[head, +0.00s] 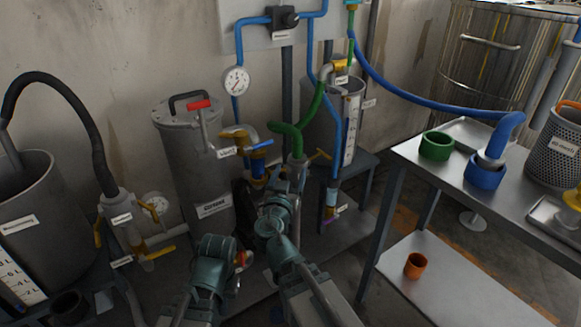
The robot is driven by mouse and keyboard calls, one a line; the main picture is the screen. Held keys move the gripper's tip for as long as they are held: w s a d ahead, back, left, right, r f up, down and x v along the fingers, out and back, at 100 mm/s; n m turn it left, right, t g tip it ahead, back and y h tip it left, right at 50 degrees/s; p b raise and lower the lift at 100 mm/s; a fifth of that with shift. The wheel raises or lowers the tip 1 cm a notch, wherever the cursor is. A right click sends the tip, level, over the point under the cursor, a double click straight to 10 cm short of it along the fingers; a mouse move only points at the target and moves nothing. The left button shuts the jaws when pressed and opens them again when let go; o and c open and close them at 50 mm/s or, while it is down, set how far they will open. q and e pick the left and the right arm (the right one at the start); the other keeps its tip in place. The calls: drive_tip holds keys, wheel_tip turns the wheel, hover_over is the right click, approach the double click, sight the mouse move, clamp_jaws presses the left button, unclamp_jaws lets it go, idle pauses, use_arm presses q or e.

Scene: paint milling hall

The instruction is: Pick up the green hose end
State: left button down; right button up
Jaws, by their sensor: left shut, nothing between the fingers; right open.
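The green hose (315,105) curves down in front of the grey cylinder at the centre. Its thick green end (297,143) points down, with a grey piece just under it. My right gripper (293,177) is open right below this end; whether the fingers touch it or the fitting I cannot tell. My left gripper (240,260) is lower and further left, apart from the hose end. It is shut and empty, its fingers small and hard to make out beside red and orange parts.
A lidded grey tank (187,165) with a red-handled valve stands left of the hose. At the right, a metal bench (405,155) holds a green ring, a blue hose end and a mesh basket.

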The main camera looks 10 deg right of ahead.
sight(297, 150)
drive_tip(key=x, duration=0.8)
drive_tip(key=shift+w+d, duration=0.15)
drive_tip(key=shift+w, duration=0.15)
drive_tip(key=shift+x, duration=2.65)
clamp_jaws()
